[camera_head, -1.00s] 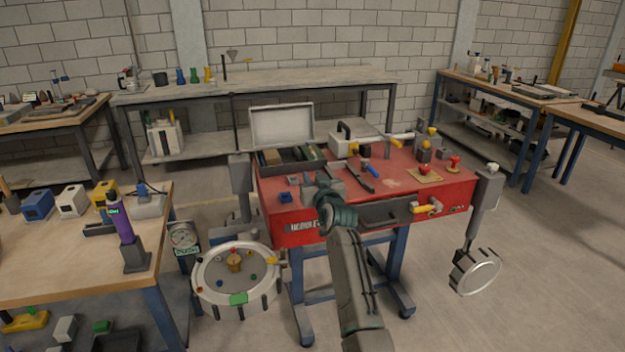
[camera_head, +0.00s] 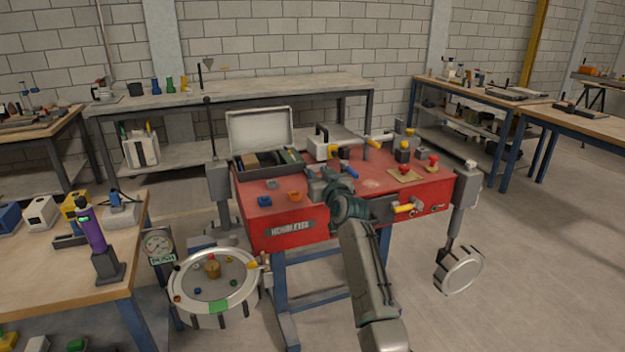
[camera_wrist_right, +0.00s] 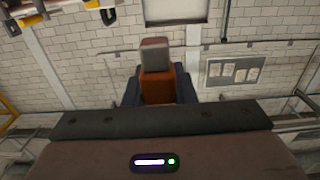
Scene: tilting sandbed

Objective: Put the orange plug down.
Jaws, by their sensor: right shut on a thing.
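The orange plug (camera_wrist_right: 157,90) shows in the right wrist view between the two dark fingers of my right gripper (camera_wrist_right: 158,86). It has a grey end block. In the head view my right gripper (camera_head: 320,184) is over the front middle of the red bench (camera_head: 345,214), and the plug in it cannot be made out. My right gripper is shut on the plug. A small orange piece (camera_head: 295,196) sits on the red top just left of the gripper, beside a small blue piece (camera_head: 265,201). My left gripper is not in view.
An open grey case (camera_head: 261,133) stands at the back left of the red bench. Red knobs (camera_head: 433,161) and a yellow handle (camera_head: 409,208) are on the right. A round tray (camera_head: 180,296) is at the lower left. The front left of the red top has bare room.

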